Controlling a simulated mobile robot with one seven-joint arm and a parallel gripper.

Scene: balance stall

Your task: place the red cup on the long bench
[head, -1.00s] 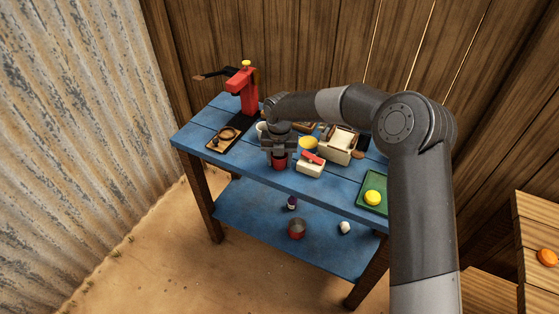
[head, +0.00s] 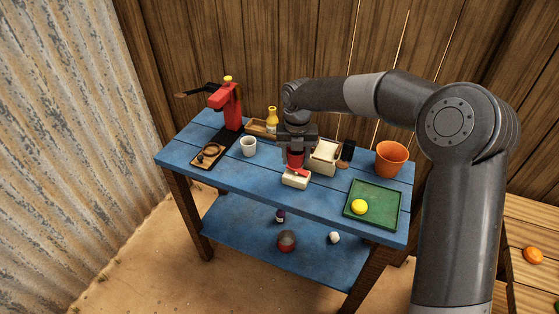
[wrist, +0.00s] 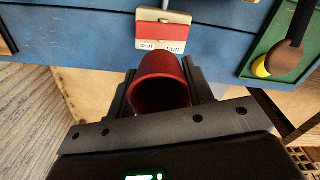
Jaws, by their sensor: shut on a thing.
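My gripper (head: 296,153) is shut on the red cup (head: 295,160) above the blue bench (head: 225,178). In the wrist view the red cup (wrist: 160,84) sits between the two dark fingers of my gripper (wrist: 165,88), its open mouth toward the camera. In the head view the cup is just behind and above a small cream box with a red switch (head: 296,180). The gripper hides the cup's upper part. I cannot tell the gap beneath the cup.
A green tray (head: 391,207) with a yellow ball (head: 359,206) and an orange pot (head: 391,158) are on the right. A white cup (head: 248,147) and red press (head: 228,104) are on the left. Bare blue top lies left of the switch box. A wooden surface (head: 535,225) stands far right.

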